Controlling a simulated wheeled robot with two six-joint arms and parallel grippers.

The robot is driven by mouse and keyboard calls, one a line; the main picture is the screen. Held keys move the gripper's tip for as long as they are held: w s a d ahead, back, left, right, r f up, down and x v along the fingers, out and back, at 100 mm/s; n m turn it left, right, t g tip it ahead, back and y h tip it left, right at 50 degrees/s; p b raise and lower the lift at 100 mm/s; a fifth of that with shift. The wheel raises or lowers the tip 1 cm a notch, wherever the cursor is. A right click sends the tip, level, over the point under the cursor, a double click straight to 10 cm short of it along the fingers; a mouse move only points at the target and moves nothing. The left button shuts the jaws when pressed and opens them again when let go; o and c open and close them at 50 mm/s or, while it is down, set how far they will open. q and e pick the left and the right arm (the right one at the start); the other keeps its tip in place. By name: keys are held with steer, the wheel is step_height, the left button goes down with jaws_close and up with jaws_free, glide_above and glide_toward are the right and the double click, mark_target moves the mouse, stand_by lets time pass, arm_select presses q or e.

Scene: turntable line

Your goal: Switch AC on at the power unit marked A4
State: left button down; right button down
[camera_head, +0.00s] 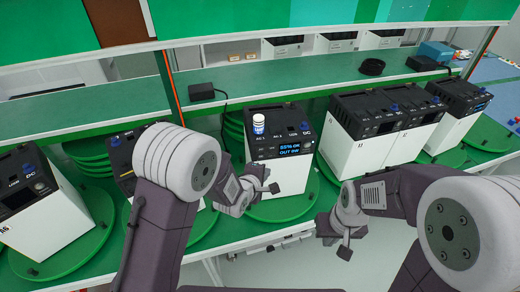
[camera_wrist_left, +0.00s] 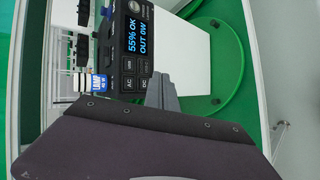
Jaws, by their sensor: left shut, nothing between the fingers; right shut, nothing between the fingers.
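A power unit (camera_head: 280,160) with a white body and black top stands on a green turntable at the centre of the head view. Its lit display (camera_wrist_left: 138,35) reads 55% OK, OUT 0W. In the left wrist view its AC button (camera_wrist_left: 129,84) and DC button (camera_wrist_left: 145,84) show beside the display. I cannot read an A4 mark on any unit. My left gripper (camera_head: 268,187) is shut and empty in front of this unit; its grey fingers (camera_wrist_left: 160,90) appear close beside the DC button, contact unclear. My right gripper (camera_head: 345,244) is shut and empty, lower right, away from the units.
Other units stand on turntables at left (camera_head: 45,215) and right (camera_head: 365,135).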

mark_target(261, 149)
arm_select(q)
steer(key=w+a+p, duration=0.1)
steer(key=w, duration=0.6)
steer(key=shift+w, duration=0.4)
steer(key=shift+a, duration=0.15)
stand_by(1.4)
steer(key=shift+w, duration=0.35)
